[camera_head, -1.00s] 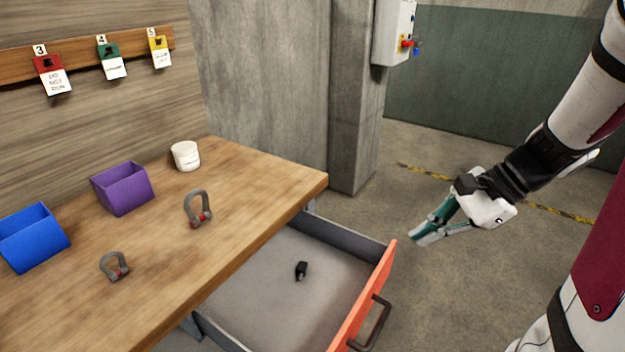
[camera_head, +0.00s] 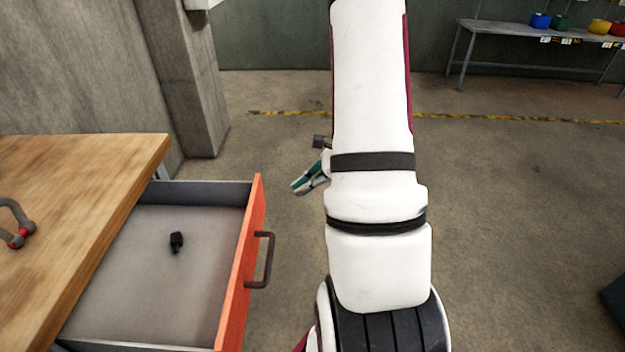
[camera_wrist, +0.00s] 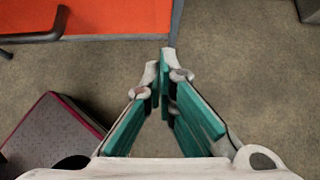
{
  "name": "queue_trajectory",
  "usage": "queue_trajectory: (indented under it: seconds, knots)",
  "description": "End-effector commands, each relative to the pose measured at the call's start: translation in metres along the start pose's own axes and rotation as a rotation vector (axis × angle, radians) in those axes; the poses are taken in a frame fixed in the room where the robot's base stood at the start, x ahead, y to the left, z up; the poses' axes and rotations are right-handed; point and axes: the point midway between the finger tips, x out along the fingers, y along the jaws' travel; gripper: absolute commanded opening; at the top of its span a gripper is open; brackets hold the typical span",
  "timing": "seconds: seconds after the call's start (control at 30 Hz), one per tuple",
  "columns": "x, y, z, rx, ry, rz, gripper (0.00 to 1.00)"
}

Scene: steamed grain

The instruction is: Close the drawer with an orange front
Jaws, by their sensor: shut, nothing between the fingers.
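The drawer with an orange front (camera_head: 243,262) is pulled out from under the wooden workbench (camera_head: 75,200). It has a dark bar handle (camera_head: 267,260) and a small black object (camera_head: 176,242) lying inside. My gripper (camera_head: 296,189) is in the air to the right of the drawer's far front corner, apart from it. In the wrist view my gripper (camera_wrist: 167,54) is shut and empty, its fingertips together just below the edge of the orange front (camera_wrist: 118,17). The handle (camera_wrist: 40,33) shows at upper left there. My arm hides part of the gripper in the head view.
A grey-and-red shackle (camera_head: 14,230) lies on the workbench. A concrete pillar (camera_head: 195,85) stands behind it. A far shelf (camera_head: 500,30) holds coloured bins. The floor right of the drawer is mostly clear.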

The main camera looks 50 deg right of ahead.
Motion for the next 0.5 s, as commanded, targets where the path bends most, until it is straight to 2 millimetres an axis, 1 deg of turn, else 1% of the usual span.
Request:
queue_trajectory:
  seconds: [0.03,0.2,0.3,0.5]
  knots:
    - [0.013,0.001,-0.001,0.000,0.001,0.004,0.00]
    - [0.043,0.000,0.002,-0.002,0.001,0.003,0.00]
    - [0.051,0.001,0.015,-0.005,0.000,0.002,0.00]
    - [0.063,0.000,0.026,-0.002,0.001,0.000,0.00]
